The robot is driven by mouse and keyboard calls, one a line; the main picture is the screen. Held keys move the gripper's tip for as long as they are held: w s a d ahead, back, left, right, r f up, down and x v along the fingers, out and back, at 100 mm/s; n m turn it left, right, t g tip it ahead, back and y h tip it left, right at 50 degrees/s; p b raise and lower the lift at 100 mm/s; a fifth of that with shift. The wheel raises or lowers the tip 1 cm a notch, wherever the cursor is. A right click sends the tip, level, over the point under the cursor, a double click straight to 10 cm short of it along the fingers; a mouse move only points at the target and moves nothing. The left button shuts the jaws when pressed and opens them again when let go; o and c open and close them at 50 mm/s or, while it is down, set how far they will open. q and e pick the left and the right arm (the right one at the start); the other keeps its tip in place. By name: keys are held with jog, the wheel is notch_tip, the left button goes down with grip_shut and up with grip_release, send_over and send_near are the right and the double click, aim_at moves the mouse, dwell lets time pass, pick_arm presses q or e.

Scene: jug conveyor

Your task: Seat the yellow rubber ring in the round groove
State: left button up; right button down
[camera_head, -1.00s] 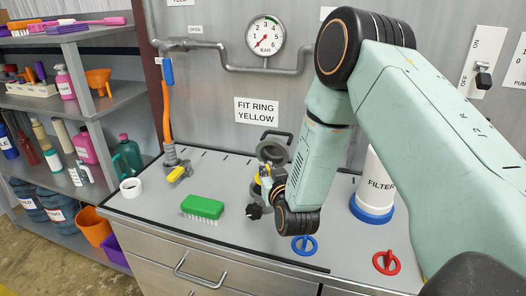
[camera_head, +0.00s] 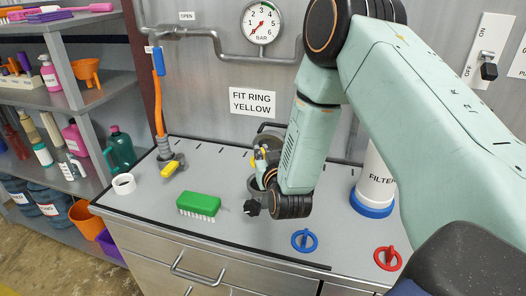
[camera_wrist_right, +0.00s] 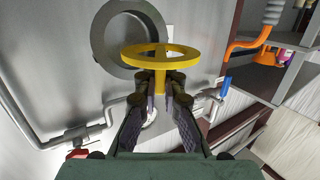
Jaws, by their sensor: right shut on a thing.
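The yellow rubber ring (camera_wrist_right: 128,57) shows flat and nearly edge-on in the right wrist view, with a crossbar and a short stem. My right gripper (camera_wrist_right: 161,88) is shut on that stem. A grey round flange (camera_wrist_right: 104,38) is behind the ring, which overlaps its lower right part in the picture; the two look apart. In the head view my right gripper (camera_head: 262,165) is beside the grey housing (camera_head: 254,187), and only a bit of yellow (camera_head: 253,161) shows there. My forearm hides much of the housing and its raised lid. My left gripper is out of view.
On the worktop are a green brush (camera_head: 198,203), a white tape roll (camera_head: 124,184), a blue ring (camera_head: 304,240), a red ring (camera_head: 387,258) and a white filter (camera_head: 376,175) with a blue base. A pipe and gauge (camera_head: 262,23) are on the back wall.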

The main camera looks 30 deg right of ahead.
jog(key=shift+w+d+f+b, duration=0.1)
jog(key=shift+w+f+b, duration=0.1)
jog(key=shift+f, duration=0.3)
jog(key=shift+w+d+f+b, duration=0.1)
jog(key=shift+f+b, duration=0.1)
jog(key=shift+f, duration=0.25)
jog(key=shift+s+f+b, duration=0.1)
jog(key=shift+f+b, duration=0.2)
jog(key=shift+f, duration=0.05)
jog(key=shift+s+a+f+b, duration=0.15)
jog(key=shift+s+f+b, duration=0.25)
jog(key=shift+b, duration=0.15)
jog(key=shift+f+b, duration=0.3)
jog(key=shift+f, duration=0.05)
jog(key=shift+w+f+b, duration=0.25)
jog(key=shift+f+b, duration=0.05)
jog(key=shift+f, duration=0.25)
jog(key=shift+w+f+b, duration=0.2)
jog(key=shift+f+b, duration=0.05)
jog(key=shift+f, duration=0.25)
jog(key=shift+s+r, duration=0.35)
jog(key=shift+s, duration=0.05)
jog(key=shift+w+f, duration=0.2)
jog(key=shift+w, duration=0.2)
jog(key=shift+s+r, duration=0.15)
jog(key=shift+s, duration=0.1)
jog(key=shift+w, duration=0.2)
